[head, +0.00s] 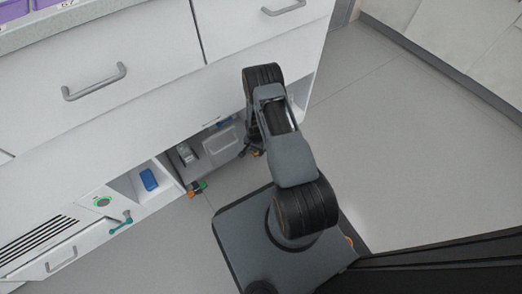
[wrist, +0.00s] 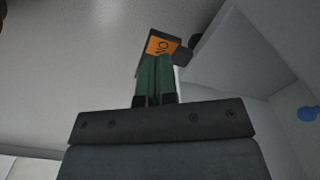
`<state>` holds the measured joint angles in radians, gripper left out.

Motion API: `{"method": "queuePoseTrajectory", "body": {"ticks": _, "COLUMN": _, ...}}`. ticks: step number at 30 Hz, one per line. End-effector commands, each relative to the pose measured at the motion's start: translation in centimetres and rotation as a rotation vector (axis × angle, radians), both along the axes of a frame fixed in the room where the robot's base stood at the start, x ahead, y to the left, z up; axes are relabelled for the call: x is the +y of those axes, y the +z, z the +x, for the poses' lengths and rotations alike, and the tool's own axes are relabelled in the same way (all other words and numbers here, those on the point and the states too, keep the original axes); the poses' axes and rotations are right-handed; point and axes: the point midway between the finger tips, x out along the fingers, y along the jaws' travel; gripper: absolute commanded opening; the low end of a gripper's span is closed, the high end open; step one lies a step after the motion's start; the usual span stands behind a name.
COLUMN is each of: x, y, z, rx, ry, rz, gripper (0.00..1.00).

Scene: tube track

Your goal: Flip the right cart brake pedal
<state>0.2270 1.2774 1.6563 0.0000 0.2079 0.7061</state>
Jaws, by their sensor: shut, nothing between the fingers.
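An orange brake pedal (wrist: 160,45) with black edges and dark lettering shows in the wrist view, just beyond my fingertips. The lettering appears upside down and seems to read ON. My gripper (wrist: 155,60) has its two green fingers side by side, shut and empty. The fingertips overlap the pedal's near edge in the picture; I cannot tell whether they touch it. In the head view my arm reaches down at the cabinet's lower right and hides most of this spot. Another orange and green pedal (head: 197,188) shows farther left, low at the cabinet's base.
A dark rounded part (wrist: 184,54) is beside the pedal. The white cabinet has drawers with a grey handle (head: 94,82), and open lower bays holding a blue object (head: 148,179). A teal handle (head: 121,222) sticks out at lower left. The floor (head: 400,150) at right is clear.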

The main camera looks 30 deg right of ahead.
Motion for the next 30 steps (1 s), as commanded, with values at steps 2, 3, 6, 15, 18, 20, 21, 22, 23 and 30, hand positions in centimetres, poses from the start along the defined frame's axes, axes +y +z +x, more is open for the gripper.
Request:
{"method": "queuePoseTrajectory", "body": {"ticks": 2, "x": 0.0, "y": -0.2, "z": 0.0, "rx": 0.0, "ry": 0.0, "rz": 0.0, "gripper": 0.0}}
{"method": "queuePoseTrajectory", "body": {"ticks": 3, "x": 0.0, "y": -0.3, "z": 0.0, "rx": 0.0, "ry": 0.0, "rz": 0.0, "gripper": 0.0}}
{"method": "queuePoseTrajectory", "body": {"ticks": 6, "x": 0.0, "y": -0.4, "z": 0.0, "rx": 0.0, "ry": 0.0, "rz": 0.0, "gripper": 0.0}}
{"method": "queuePoseTrajectory", "body": {"ticks": 15, "x": 0.0, "y": -0.9, "z": 0.0, "rx": 0.0, "ry": 0.0, "rz": 0.0, "gripper": 0.0}}
{"method": "queuePoseTrajectory", "body": {"ticks": 18, "x": 0.0, "y": -1.0, "z": 0.0, "rx": 0.0, "ry": 0.0, "rz": 0.0, "gripper": 0.0}}
{"method": "queuePoseTrajectory", "body": {"ticks": 20, "x": 0.0, "y": -1.1, "z": 0.0, "rx": 0.0, "ry": 0.0, "rz": 0.0, "gripper": 0.0}}
{"method": "queuePoseTrajectory", "body": {"ticks": 21, "x": 0.0, "y": -1.2, "z": 0.0, "rx": 0.0, "ry": 0.0, "rz": 0.0, "gripper": 0.0}}
{"method": "queuePoseTrajectory", "body": {"ticks": 22, "x": 0.0, "y": -1.2, "z": 0.0, "rx": 0.0, "ry": 0.0, "rz": 0.0, "gripper": 0.0}}
{"method": "queuePoseTrajectory", "body": {"ticks": 23, "x": 0.0, "y": -1.3, "z": 0.0, "rx": 0.0, "ry": 0.0, "rz": 0.0, "gripper": 0.0}}
{"method": "queuePoseTrajectory", "body": {"ticks": 30, "x": 0.0, "y": -1.6, "z": 0.0, "rx": 0.0, "ry": 0.0, "rz": 0.0, "gripper": 0.0}}
